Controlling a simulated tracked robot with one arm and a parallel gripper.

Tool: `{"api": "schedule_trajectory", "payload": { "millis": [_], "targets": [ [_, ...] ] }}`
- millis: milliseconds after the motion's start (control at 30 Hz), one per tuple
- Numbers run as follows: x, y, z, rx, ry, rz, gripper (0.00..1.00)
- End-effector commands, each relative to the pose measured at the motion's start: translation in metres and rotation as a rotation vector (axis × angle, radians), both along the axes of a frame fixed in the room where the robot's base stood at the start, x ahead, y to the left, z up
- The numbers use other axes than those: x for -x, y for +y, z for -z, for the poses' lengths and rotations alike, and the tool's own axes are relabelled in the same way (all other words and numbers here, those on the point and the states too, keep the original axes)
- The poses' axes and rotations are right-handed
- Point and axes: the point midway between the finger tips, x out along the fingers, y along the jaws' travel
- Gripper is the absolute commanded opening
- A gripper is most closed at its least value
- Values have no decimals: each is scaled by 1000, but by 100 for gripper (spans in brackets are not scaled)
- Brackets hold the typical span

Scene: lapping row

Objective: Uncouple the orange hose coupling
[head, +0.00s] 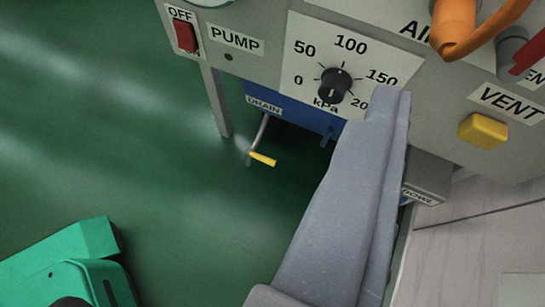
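The orange hose coupling (455,30) is at the top right, on the grey panel beside a label starting "AI". Its upper part is cut off by the frame edge, and an orange hose (497,25) runs off to the upper right. My gripper (393,95) reaches up from the bottom centre as two long grey fingers. They lie against each other with no gap and nothing showing between them. Their tips are below and left of the coupling, apart from it, in front of the lower panel near the dial.
The panel carries a red OFF/ON switch (185,36), a black kPa dial knob (334,85) and a yellow VENT button (483,131). A red-handled fitting (525,55) is right of the coupling. A drain pipe with a yellow lever (262,159) sticks out below. Green floor lies left.

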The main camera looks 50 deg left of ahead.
Motion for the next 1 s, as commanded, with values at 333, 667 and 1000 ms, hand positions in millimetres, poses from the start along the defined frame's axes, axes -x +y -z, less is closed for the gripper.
{"api": "schedule_trajectory", "payload": {
  "millis": [333, 667, 1000],
  "targets": [
    [-27, 20, 17, -10, -2, -6, 50],
    [-72, 46, 38, -8, -3, -6, 50],
    [-104, 65, 52, -8, -2, -5, 50]
  ]
}}
